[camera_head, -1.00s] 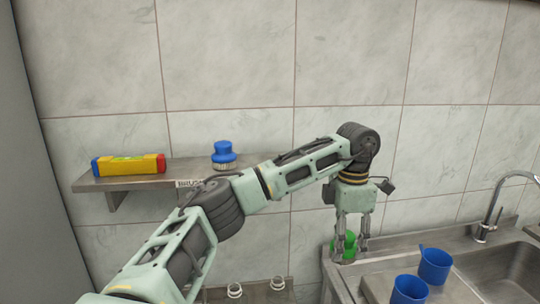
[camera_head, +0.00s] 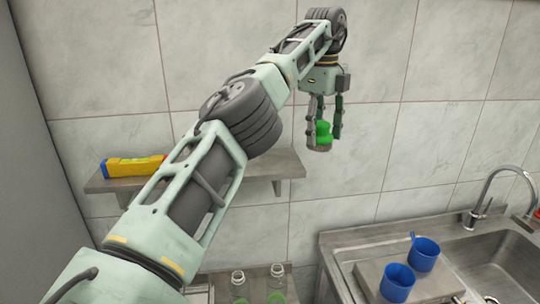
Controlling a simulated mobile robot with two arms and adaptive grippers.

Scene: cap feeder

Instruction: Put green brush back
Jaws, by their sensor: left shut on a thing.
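The green brush (camera_head: 323,133) is held upright in the air in front of the tiled wall, to the right of the wall shelf. My left gripper (camera_head: 324,128) is shut on the brush, pointing down, with a finger on each side of it. The brush's lower end sits about level with the shelf's height in the picture. The wall shelf (camera_head: 280,165) is partly hidden behind my left arm. The blue brush on the shelf is hidden by that arm. My right gripper is not in view.
A yellow and red box (camera_head: 135,166) lies on the shelf's left part. Two blue cups (camera_head: 424,254) (camera_head: 397,283) stand on the counter beside the sink (camera_head: 500,255) and tap (camera_head: 488,195). Clear bottles (camera_head: 276,280) stand below the shelf.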

